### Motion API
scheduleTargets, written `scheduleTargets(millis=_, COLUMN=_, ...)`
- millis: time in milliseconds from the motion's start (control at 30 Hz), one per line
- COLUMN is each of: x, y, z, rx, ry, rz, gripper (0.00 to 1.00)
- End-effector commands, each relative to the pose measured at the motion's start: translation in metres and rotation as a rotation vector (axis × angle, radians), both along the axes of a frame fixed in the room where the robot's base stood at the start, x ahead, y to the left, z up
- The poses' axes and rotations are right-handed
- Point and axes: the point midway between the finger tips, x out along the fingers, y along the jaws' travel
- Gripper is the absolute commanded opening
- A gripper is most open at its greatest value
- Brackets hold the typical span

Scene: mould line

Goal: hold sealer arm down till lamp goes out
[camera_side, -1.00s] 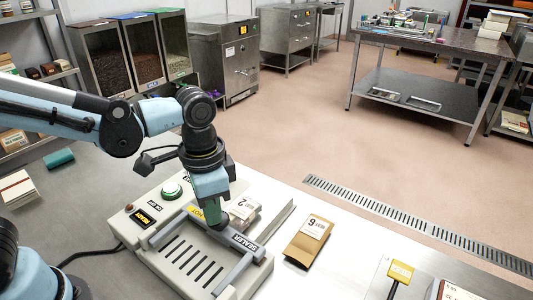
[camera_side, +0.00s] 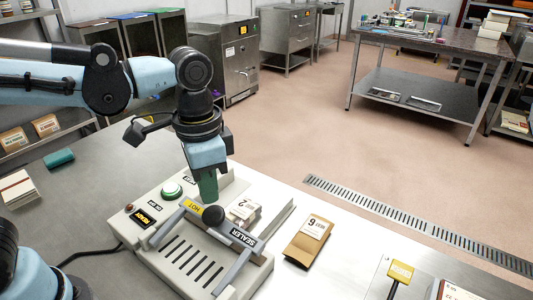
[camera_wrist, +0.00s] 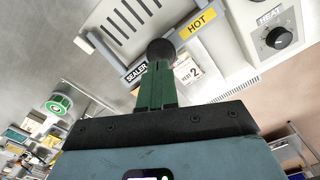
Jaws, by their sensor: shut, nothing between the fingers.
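The sealer (camera_side: 165,262) is a pale grey machine on the steel bench. Its grey sealer arm (camera_side: 243,238) carries HOT and SEALER labels and a black ball knob (camera_side: 213,216). The arm also shows in the wrist view (camera_wrist: 112,50), with the knob (camera_wrist: 160,51) there. My gripper (camera_side: 209,201) has its green fingers shut and empty, pointing down just above and behind the knob. I cannot tell if they touch it. In the wrist view the fingertips (camera_wrist: 158,68) overlap the knob's edge. A small reddish lamp (camera_side: 129,207) sits beside the READY panel (camera_side: 145,218); I cannot tell if it is lit.
A pouch marked 2 (camera_side: 243,210) sits behind the sealer arm. A brown pouch (camera_side: 308,242) lies on the bench to the right. A yellow-topped stand (camera_side: 400,271) is at the right.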

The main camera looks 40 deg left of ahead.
Motion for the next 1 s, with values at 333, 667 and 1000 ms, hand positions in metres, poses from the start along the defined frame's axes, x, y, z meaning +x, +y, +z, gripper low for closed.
scheduleTargets(millis=333, x=0.0, y=0.0, z=0.019, rx=0.0, ry=0.0, rz=0.0, gripper=0.0)
scheduleTargets(millis=667, x=0.0, y=0.0, z=0.037, rx=0.0, ry=0.0, rz=0.0, gripper=0.0)
scheduleTargets(millis=1000, x=0.0, y=0.0, z=0.047, rx=0.0, ry=0.0, rz=0.0, gripper=0.0)
